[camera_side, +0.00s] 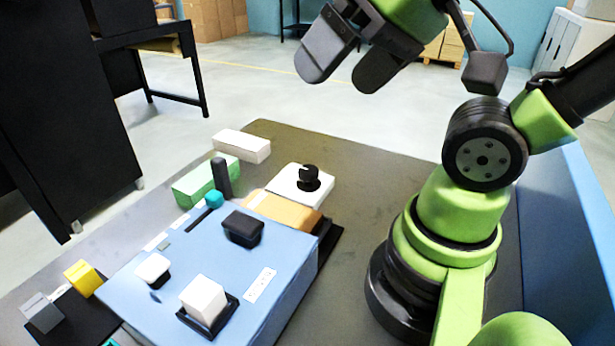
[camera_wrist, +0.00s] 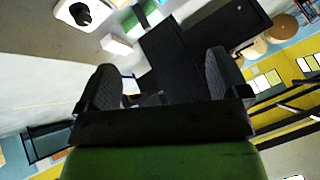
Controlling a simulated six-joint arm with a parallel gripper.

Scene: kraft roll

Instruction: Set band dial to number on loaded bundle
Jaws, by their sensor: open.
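A black dial knob (camera_side: 309,177) stands on a white block (camera_side: 290,190) behind the blue unit, beside an orange-tan section (camera_side: 285,212). It also shows at the top left of the wrist view (camera_wrist: 80,14). My gripper (camera_side: 343,76) is high above the bench, well clear of the dial, with its two fingers apart and nothing between them. The fingers also show in the wrist view (camera_wrist: 162,78). A white block (camera_side: 203,298) sits in a black holder on the blue unit and may be the loaded bundle. I cannot read a number on it or on the dial.
The blue unit (camera_side: 215,255) carries a black block (camera_side: 243,228), a white button (camera_side: 153,268) and a teal-knobbed slider (camera_side: 214,199). A green block (camera_side: 190,184) and a white box (camera_side: 242,146) lie behind it. Yellow and grey blocks stand at left.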

